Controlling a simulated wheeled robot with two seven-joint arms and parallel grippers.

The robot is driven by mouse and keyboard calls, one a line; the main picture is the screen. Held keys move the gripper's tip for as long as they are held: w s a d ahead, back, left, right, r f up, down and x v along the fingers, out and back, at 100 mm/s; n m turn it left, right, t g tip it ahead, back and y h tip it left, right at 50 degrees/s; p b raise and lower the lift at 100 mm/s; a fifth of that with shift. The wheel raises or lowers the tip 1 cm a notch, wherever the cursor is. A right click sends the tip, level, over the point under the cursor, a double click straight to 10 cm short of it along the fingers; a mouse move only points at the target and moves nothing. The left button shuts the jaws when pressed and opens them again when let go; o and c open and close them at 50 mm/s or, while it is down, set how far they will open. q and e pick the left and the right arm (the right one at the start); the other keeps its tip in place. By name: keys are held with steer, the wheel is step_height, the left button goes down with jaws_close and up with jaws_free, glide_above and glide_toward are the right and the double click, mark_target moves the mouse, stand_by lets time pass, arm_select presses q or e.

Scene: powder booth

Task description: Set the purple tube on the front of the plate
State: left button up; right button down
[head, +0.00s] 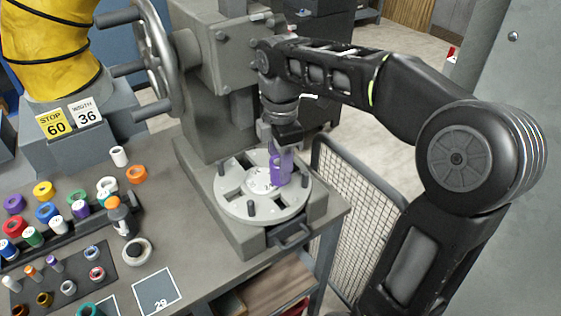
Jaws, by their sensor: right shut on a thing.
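The purple tube (279,172) is upright in my right gripper (286,148), which is shut on its upper part. The tube is over the right rear part of the round grey plate (235,209). I cannot tell whether its lower end touches the plate. The plate has dark square openings and short upright pegs, and its front part is bare apart from these. The gripper's fingers are partly hidden by the wrist and the tube. My left gripper is not in the head view.
The grey machine with a handwheel (158,50) stands behind the plate. Several coloured rings and tubes sit in a dark rack (90,224) and on a dark mat (68,277) at the left. A card marked 29 (158,291) lies in front. A mesh guard (352,215) stands right of the bench.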

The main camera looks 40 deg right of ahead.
steer(key=shift+f+b, duration=1.9)
steer(key=shift+f, duration=0.85)
steer(key=shift+f+b, duration=0.6)
steer(key=shift+f, duration=0.3)
steer(key=c, duration=0.8)
jaws_free()
steer(key=shift+r, duration=0.25)
step_height(320, 180, up, 8)
steer(key=f+p, duration=0.1)
steer(key=p, duration=0.2)
glide_above(281, 185)
steer(key=w+d, duration=0.1)
steer(key=w, duration=0.1)
steer(key=shift+s+r, duration=0.1)
steer(key=shift+r, duration=0.1)
